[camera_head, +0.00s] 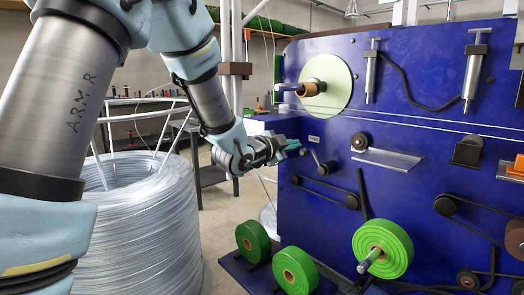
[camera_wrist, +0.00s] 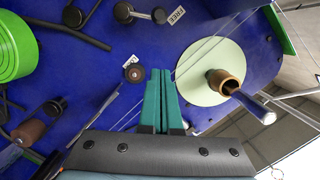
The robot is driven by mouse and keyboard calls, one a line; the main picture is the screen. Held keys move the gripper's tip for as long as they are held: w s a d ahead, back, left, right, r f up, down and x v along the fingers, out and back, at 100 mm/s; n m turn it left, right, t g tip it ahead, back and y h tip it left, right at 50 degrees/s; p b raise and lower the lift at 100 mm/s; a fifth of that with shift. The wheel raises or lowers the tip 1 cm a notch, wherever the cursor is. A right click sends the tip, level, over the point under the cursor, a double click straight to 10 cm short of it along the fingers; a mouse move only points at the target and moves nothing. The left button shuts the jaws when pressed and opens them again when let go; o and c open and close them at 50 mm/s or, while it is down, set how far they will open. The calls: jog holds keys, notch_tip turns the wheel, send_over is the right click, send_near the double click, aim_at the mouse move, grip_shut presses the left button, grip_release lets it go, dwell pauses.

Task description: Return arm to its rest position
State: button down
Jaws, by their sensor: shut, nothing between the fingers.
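My gripper (camera_head: 290,147) is stretched out in front of the blue machine panel (camera_head: 420,85), near its left edge in the head view. In the wrist view my gripper (camera_wrist: 162,75) shows two teal fingers pressed together with nothing between them. They point toward the panel (camera_wrist: 185,25), between a small dark round knob (camera_wrist: 134,74) and a pale green disc (camera_wrist: 212,75). I cannot tell the exact gap to the panel. My arm reaches across from the left of the head view, over the wire coil.
A large coil of silvery wire (camera_head: 145,230) stands at the left, under my arm. Green tape rolls (camera_head: 252,240) stand at the panel's foot, and another green roll (camera_head: 383,248) is mounted on it. A pale disc (camera_head: 326,86) and thin wires run along the panel.

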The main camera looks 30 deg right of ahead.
jog(key=w+a+f+n+t+y, duration=0.1)
jog(key=w+a+f+n+y, duration=0.2)
jog(key=a, duration=0.4)
jog(key=w+a+f+n+y, duration=0.2)
jog(key=a+n, duration=0.1)
jog(key=a, duration=0.3)
jog(key=w+a+f+n+t+y, duration=0.1)
jog(key=w+a+f+n+y, duration=0.2)
jog(key=a, duration=0.4)
jog(key=s+a+f+n+g+y, duration=0.1)
jog(key=s+a+f+n+y, duration=0.15)
jog(key=a, duration=0.35)
jog(key=s+a+f+n+g+y, duration=0.1)
jog(key=a+n+y, duration=0.15)
jog(key=a, duration=0.45)
jog(key=s+a+f+n+g+y, duration=0.1)
jog(key=s+a+f+n, duration=0.15)
jog(key=a, duration=0.35)
jog(key=s+a+n+g+y+p, duration=0.1)
jog(key=s+a+n+g, duration=0.4)
jog(key=s+a, duration=0.45)
notch_tip(320, 180, up, 15)
jog(key=d+t+p, duration=0.1)
jog(key=p, duration=1.5)
jog(key=shift+s+n, duration=0.2)
jog(key=shift+n, duration=0.15)
